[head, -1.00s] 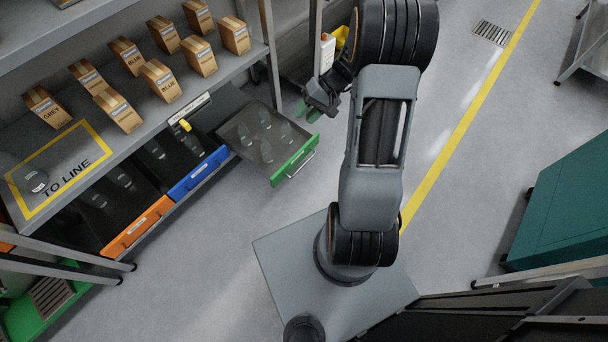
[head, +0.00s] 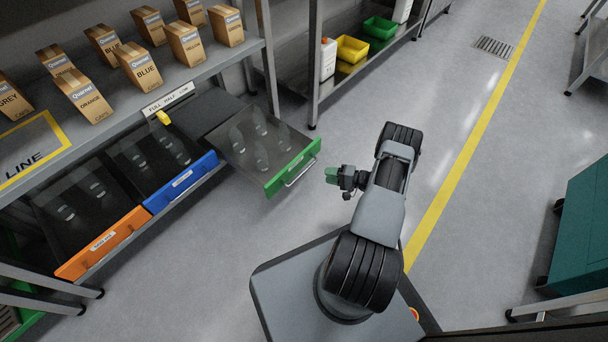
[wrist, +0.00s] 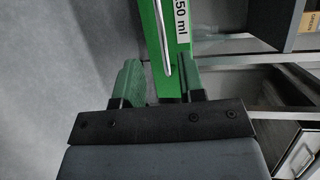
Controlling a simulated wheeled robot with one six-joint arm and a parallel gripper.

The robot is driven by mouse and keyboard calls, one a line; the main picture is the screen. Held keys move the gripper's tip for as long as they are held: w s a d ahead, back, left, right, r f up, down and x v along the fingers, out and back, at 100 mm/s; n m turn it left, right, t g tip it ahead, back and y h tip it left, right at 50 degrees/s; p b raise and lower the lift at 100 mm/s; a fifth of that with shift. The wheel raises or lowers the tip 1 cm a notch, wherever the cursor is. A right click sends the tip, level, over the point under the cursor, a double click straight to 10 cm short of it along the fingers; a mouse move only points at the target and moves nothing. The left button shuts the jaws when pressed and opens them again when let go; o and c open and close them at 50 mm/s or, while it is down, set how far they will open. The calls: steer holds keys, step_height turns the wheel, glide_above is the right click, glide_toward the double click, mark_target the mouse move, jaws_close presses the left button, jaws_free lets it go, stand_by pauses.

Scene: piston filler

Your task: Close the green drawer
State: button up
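The green drawer (head: 290,165) is pulled out to the right of the blue and orange drawers, with a dark tray holding several clear bottle-like items behind its green front. Its silver handle (head: 300,171) faces my arm, and the handle (wrist: 162,38) also shows in the wrist view beside a "50 ml" label. My gripper (head: 331,175) is just right of the drawer front, apart from it. In the wrist view my gripper's green fingers (wrist: 160,84) are apart with nothing held, and the drawer front (wrist: 156,62) appears beyond the gap.
The blue drawer (head: 180,182) and orange drawer (head: 103,243) sit less far out. A shelf above holds several cartons. A rack post (head: 314,65) stands behind, near a yellow bin (head: 352,48). The floor (head: 440,260) right of my arm is clear.

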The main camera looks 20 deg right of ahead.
mark_target(304, 171)
steer(key=b+x, duration=0.3)
steer(key=x, duration=0.8)
jaws_close()
stand_by(0.3)
